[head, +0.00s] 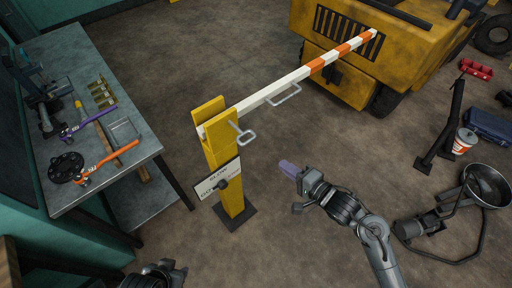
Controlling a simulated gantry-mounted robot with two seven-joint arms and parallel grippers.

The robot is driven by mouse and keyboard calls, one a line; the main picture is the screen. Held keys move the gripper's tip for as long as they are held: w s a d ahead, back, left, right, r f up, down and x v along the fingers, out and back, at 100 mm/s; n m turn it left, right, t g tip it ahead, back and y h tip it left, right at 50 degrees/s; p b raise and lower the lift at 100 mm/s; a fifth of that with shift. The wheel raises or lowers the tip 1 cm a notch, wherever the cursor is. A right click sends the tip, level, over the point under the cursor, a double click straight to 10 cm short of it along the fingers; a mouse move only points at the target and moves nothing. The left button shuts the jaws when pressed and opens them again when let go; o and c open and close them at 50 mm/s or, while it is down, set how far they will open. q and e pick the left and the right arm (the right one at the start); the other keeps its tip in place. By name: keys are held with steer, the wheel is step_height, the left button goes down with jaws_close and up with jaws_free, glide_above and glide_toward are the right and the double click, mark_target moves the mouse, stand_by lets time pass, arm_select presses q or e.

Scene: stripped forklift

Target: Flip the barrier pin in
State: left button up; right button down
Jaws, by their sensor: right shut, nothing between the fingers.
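The barrier has a yellow post (223,160) and a white and orange boom (300,75), raised at a slant toward the back right. A grey wire loop (246,136) sticks out from the upper right side of the post and looks like the pin's handle; the pin's shaft is hidden. A second grey handle (284,96) hangs under the boom. My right gripper (285,166) is shut and empty, right of the post and apart from the loop, with its purplish fingertips pointing up-left. My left gripper (172,272) is partly in view at the bottom edge; its fingers are unclear.
A grey workbench (65,118) with tools stands left. A yellow forklift (355,50) is behind. A metal bowl (485,185) and parts lie right. Floor around the post is clear.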

steer(key=b, duration=0.2)
glide_toward(251, 141)
steer(key=x, duration=0.6)
steer(key=shift+w+a+f, duration=0.2)
steer(key=shift+w+a, duration=0.05)
steer(key=shift+a, duration=0.05)
stand_by(0.3)
